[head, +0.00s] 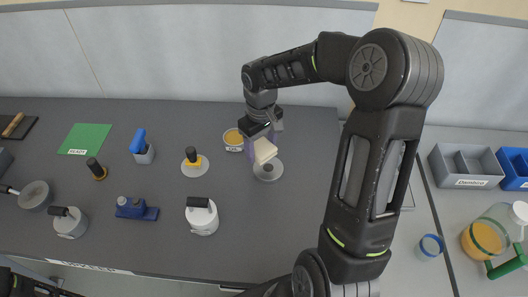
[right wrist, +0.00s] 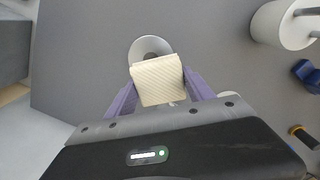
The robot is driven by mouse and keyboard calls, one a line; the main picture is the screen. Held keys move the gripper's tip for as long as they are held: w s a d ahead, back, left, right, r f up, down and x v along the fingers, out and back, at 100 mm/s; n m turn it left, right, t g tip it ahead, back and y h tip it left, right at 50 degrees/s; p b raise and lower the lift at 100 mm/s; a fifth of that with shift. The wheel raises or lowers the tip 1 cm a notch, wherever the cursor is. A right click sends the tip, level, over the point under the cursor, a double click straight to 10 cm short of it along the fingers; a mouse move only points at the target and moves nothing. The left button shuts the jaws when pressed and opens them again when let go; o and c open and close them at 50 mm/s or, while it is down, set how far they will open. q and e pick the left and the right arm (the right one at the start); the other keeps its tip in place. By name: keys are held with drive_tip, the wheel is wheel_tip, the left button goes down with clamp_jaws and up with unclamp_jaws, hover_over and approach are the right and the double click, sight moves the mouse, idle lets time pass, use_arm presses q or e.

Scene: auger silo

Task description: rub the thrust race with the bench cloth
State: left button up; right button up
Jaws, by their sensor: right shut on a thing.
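The bench cloth (head: 264,151) is a cream folded pad, ribbed in the right wrist view (right wrist: 158,82). My right gripper (head: 262,143) is shut on it, with a purple finger on each side. A round grey metal piece with a dark centre, which looks like the thrust race (head: 268,174), lies on the dark bench top just beyond the cloth. It also shows in the right wrist view (right wrist: 147,45), its near edge hidden by the cloth. I cannot tell whether cloth and race touch. My left gripper's fingers are not in view.
A small orange-filled dish (head: 233,137) stands left of the right gripper. A yellow-based knob on a disc (head: 193,164) and a white cylinder with a black handle (head: 202,216) stand further left. A grey divided bin (head: 464,166) is at the right.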

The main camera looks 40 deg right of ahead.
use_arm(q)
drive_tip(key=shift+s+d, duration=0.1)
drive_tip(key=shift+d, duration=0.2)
use_arm(e)
drive_tip(key=shift+r, duration=1.05)
